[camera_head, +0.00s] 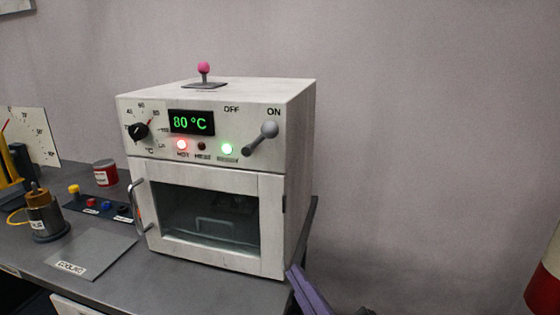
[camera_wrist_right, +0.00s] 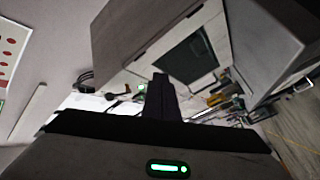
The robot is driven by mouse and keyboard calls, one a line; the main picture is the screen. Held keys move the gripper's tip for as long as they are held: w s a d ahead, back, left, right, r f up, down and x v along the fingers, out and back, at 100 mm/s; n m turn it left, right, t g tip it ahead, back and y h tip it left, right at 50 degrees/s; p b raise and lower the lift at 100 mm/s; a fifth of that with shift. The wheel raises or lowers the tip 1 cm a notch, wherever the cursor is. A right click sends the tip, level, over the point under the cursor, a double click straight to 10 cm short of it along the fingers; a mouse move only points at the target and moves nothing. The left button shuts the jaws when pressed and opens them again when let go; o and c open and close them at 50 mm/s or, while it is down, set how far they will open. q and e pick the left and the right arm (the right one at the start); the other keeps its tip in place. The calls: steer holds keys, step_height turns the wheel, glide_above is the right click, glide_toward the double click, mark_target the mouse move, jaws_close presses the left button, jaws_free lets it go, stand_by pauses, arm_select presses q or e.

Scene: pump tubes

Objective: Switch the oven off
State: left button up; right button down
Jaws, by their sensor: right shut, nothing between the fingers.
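The white oven (camera_head: 220,170) stands on a grey bench with its glass door closed. Its display (camera_head: 191,122) reads 80 °C in green. The grey switch lever (camera_head: 262,137) on the front tilts up and right, toward the ON label (camera_head: 273,112); the OFF label (camera_head: 231,109) is to its upper left. A red lamp (camera_head: 181,145) and a green lamp (camera_head: 227,149) glow. My right gripper (camera_head: 297,276) is at the oven's lower right corner, well below the lever. It is shut and empty, and its shut fingers show in the right wrist view (camera_wrist_right: 160,92). My left gripper is out of view.
A pink-knobbed stick (camera_head: 203,69) stands on the oven's top. A black dial (camera_head: 138,131) is left of the display. A cooling plate (camera_head: 88,254), a small button panel (camera_head: 96,206) and a brass-topped device (camera_head: 43,215) lie left. Right of the oven is open space before the wall.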

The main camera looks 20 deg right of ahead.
mark_target(273, 137)
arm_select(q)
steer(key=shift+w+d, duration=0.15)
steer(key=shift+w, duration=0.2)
arm_select(e)
step_height(273, 137, up, 13)
steer(key=s+n+t, duration=0.2)
steer(key=n+t, duration=0.1)
steer(key=t, duration=0.1)
steer(key=shift+s+d+f, duration=0.15)
steer(key=shift+s+d, duration=0.1)
steer(key=shift+d, duration=0.05)
